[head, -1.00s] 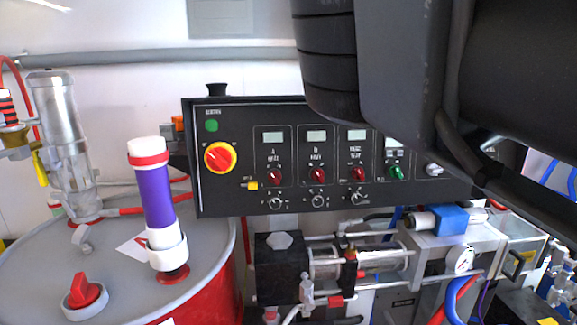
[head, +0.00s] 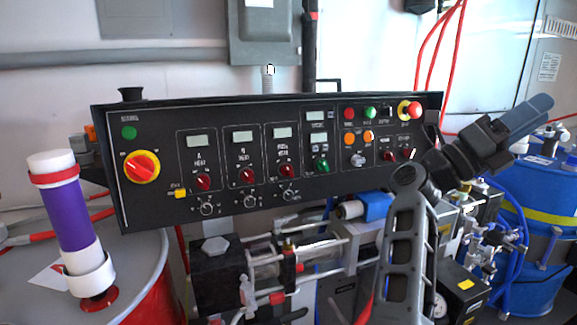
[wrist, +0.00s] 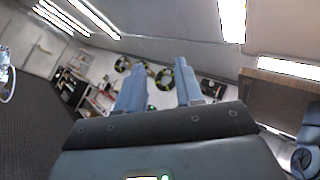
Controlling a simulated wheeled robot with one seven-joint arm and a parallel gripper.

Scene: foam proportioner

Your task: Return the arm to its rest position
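My gripper (head: 528,115) shows at the right of the head view, beyond the right end of the control panel, with its blue-grey fingers pointing up and to the right. My dark grey arm stands in front of the machine at the lower right and hides part of it. In the wrist view my gripper (wrist: 160,82) has its two fingers apart with nothing between them. The fingers point out toward the room, and no object is near them.
The black control panel (head: 222,130) spans the middle of the head view. A purple-and-white cylinder (head: 72,215) stands on a red drum with a grey top (head: 140,260) at left. A blue drum (head: 548,200) and hoses are behind my gripper at right.

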